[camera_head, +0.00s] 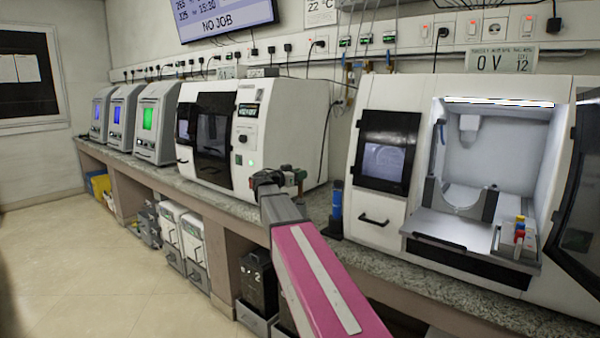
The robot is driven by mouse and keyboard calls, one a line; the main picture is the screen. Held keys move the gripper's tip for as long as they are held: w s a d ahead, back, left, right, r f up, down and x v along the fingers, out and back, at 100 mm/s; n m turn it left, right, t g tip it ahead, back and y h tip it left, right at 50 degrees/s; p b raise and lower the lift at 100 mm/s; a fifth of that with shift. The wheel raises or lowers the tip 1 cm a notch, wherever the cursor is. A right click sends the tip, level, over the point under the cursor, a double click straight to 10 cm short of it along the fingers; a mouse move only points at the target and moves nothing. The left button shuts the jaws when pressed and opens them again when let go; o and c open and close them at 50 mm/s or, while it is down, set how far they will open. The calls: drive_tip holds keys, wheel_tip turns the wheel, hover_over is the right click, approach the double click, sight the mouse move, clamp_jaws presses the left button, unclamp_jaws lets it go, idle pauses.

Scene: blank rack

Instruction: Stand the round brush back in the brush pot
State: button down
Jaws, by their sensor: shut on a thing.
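My gripper (286,178) is at the end of my pink and grey arm, in front of the counter between the two large white machines. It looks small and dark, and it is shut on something. The held thing is mostly hidden by the wrist, and I cannot make out the round brush's shape. A narrow, upright blue and dark thing (336,205) stands on the counter to the right of the gripper, apart from it in the picture. I cannot tell whether it is the brush pot.
A closed white machine (310,125) stands behind the gripper to the left. An open machine (365,215) with a lit chamber stands at right, its dark door (580,190) swung out. The granite counter (230,205) has little free room. Open floor (90,270) lies at left.

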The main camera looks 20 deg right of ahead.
drive_tip(key=shift+f, duration=0.15)
drive_tip(key=c, duration=1)
unclamp_jaws()
drive_tip(key=shift+o, duration=0.2)
drive_tip(key=v, duration=1)
drive_tip(key=shift+a, duration=0.35)
drive_tip(key=shift+s, duration=0.1)
